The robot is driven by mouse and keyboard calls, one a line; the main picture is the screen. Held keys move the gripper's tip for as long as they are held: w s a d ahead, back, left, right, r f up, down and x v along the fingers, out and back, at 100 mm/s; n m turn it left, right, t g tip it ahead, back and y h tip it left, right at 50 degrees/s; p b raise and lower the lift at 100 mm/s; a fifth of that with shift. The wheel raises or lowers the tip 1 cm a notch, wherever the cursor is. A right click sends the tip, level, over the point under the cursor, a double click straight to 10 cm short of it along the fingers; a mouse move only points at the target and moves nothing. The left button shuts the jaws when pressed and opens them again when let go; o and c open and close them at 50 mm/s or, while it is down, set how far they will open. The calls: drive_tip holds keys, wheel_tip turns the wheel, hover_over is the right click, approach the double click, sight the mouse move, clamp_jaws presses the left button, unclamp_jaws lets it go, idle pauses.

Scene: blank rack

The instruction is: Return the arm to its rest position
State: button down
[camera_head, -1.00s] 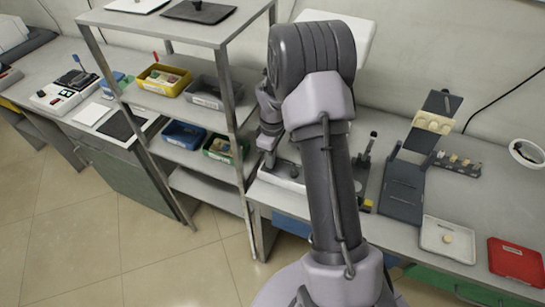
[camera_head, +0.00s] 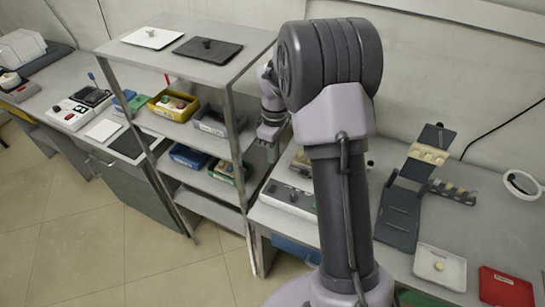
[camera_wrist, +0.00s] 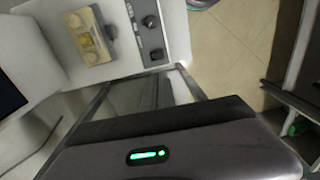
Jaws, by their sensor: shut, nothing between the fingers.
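My arm rises in the middle of the head view, with its thick elbow (camera_head: 330,65) at the top and its forearm hidden behind it. My gripper (camera_head: 268,143) points down just left of the elbow, in front of the rack's right side in the picture. It is shut and empty. In the wrist view, the dark gripper body (camera_wrist: 190,150) with a green light fills the bottom. Whether it touches the rack cannot be told.
A metal rack (camera_head: 250,80) with yellow (camera_head: 172,107), grey, blue and green bins stands close left. A white device with knobs (camera_head: 288,198) sits on the bench below; it also shows in the wrist view (camera_wrist: 120,30). Right lie a dark stand (camera_head: 398,215), a white tray (camera_head: 440,268) and a red box (camera_head: 505,288).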

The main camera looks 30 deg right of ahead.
idle(0.3)
drive_tip(key=s+a+r+m+t+b, duration=0.3)
drive_tip(key=s+a+r+m+b, duration=0.25)
drive_tip(key=s+a+r, duration=0.6)
drive_tip(key=s+a+m+t+y+b, duration=0.1)
drive_tip(key=s+m, duration=0.5)
drive_tip(key=s, duration=0.7)
drive_tip(key=a+t+b, duration=0.1)
drive_tip(key=a+t, duration=0.1)
drive_tip(key=a, duration=0.1)
drive_tip(key=shift+a+b, duration=0.35)
drive_tip(key=shift+b, duration=0.05)
drive_tip(key=shift+m, duration=0.25)
